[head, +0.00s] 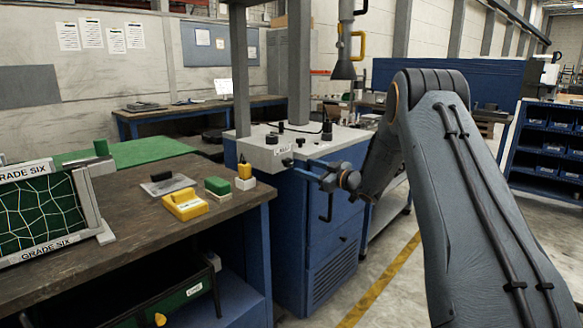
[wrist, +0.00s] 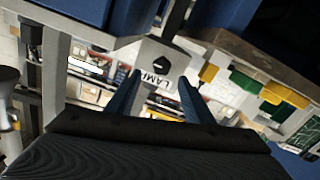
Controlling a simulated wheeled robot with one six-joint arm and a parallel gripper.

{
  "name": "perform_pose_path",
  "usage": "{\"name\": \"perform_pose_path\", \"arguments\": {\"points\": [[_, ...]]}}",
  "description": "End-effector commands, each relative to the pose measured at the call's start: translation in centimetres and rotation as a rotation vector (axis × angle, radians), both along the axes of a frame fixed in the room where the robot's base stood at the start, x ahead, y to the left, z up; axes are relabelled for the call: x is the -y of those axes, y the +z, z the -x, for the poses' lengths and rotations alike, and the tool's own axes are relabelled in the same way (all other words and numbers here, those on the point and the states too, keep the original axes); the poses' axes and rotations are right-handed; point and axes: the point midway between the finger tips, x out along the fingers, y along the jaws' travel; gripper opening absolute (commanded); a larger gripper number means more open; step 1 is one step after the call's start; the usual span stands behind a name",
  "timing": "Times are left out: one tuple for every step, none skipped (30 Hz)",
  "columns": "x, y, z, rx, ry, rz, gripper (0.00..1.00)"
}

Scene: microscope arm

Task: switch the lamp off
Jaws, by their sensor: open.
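The lamp control is a dark knob (wrist: 160,66) on a light grey panel marked LAMP (wrist: 155,78). In the head view the knob (head: 287,162) shows small on the front face of the grey top of a blue cabinet, below its label. My gripper (head: 301,168) is in front of that face, its blue fingers pointing at the knob. In the wrist view my gripper (wrist: 158,82) is open, with the knob between and just beyond the fingertips. I see no contact. The knob's setting is too small to tell. The lamp's light cannot be made out.
A wooden bench (head: 130,215) stands left, holding a yellow block (head: 184,205), a green-topped block (head: 217,187) and a framed net panel (head: 45,215). A grey column (head: 299,65) rises from the blue cabinet (head: 322,225). Floor with a yellow line (head: 385,280) is open at the front.

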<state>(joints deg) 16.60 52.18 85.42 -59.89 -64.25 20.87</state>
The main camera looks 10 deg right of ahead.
Motion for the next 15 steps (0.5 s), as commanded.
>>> {"name": "perform_pose_path", "arguments": {"points": [[-0.1, -0.1, -0.1, 0.010, 0.014, -0.003, 0.47], [-0.2, -0.1, -0.2, 0.014, 0.020, -0.005, 0.47], [-0.4, -0.1, -0.4, 0.016, 0.026, -0.007, 0.47], [-0.6, -0.1, -0.6, 0.016, 0.028, -0.007, 0.47], [-0.9, 0.0, -0.8, 0.017, 0.030, -0.007, 0.47], [-1.2, -0.1, -1.2, 0.017, 0.030, -0.007, 0.47], [-1.5, 0.0, -1.6, 0.017, 0.030, -0.007, 0.47], [-1.8, 0.0, -2.0, 0.017, 0.030, -0.007, 0.47], [-2.2, 0.0, -2.5, 0.017, 0.028, -0.006, 0.47], [-2.4, 0.0, -2.9, 0.017, 0.028, -0.006, 0.47], [-2.7, -0.1, -3.3, 0.017, 0.028, -0.006, 0.47], [-3.1, 0.0, -3.8, 0.017, 0.028, -0.006, 0.47], [-3.4, 0.0, -4.1, 0.015, 0.028, -0.006, 0.47], [-3.6, 0.0, -4.5, 0.016, 0.028, -0.007, 0.47], [-3.8, -0.1, -4.9, 0.016, 0.027, -0.007, 0.47]]}}
